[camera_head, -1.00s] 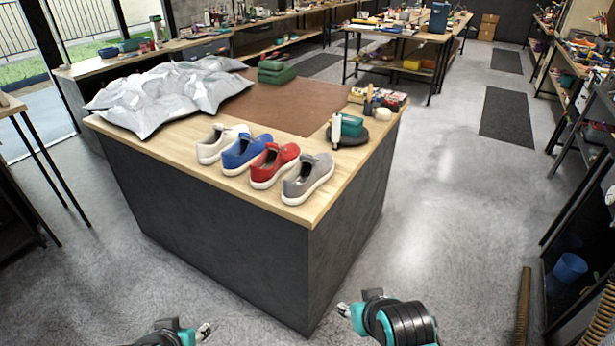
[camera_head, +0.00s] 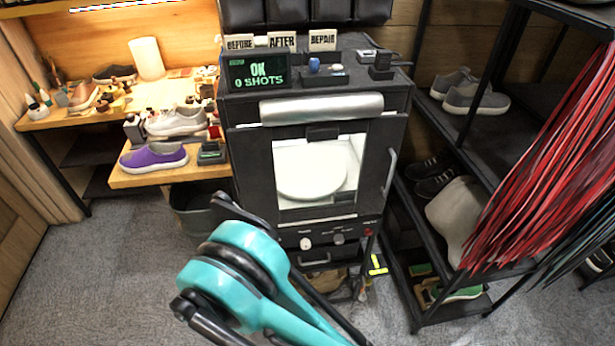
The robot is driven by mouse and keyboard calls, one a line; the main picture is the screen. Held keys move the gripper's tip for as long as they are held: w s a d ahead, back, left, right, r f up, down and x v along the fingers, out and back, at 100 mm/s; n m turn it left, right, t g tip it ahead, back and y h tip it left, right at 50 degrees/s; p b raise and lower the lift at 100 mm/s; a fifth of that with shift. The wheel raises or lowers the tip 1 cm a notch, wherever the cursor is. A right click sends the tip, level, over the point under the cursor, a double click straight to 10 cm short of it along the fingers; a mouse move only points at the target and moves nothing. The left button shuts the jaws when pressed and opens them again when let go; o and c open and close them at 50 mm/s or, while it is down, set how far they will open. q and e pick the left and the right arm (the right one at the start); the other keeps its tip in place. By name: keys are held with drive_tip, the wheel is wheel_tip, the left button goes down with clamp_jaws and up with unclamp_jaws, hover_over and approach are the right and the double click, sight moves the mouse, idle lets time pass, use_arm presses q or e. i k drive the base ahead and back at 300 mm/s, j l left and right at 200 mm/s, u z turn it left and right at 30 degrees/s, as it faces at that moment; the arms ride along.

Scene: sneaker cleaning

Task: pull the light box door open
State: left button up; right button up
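The light box (camera_head: 245,160) is a dark cabinet in the middle of the head view. Its door is at the front and looks closed, with a vertical bar handle (camera_head: 391,172) at the right edge. A bright white chamber with a round white turntable (camera_head: 311,178) shows through the door window. A teal and black arm of mine, apparently the right, rises from the bottom middle in front of the lower left of the box. It is apart from the handle; whether its gripper is open or shut is unclear. My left gripper is not in view.
A wooden bench (camera_head: 150,180) at left holds a purple shoe (camera_head: 154,158), a white shoe and tools. A dark shelf (camera_head: 500,130) with shoes and hanging red laces (camera_head: 550,170) stands close at right. Carpet is free at lower left.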

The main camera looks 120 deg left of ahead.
sight(251, 147)
drive_tip(key=u, duration=3.8)
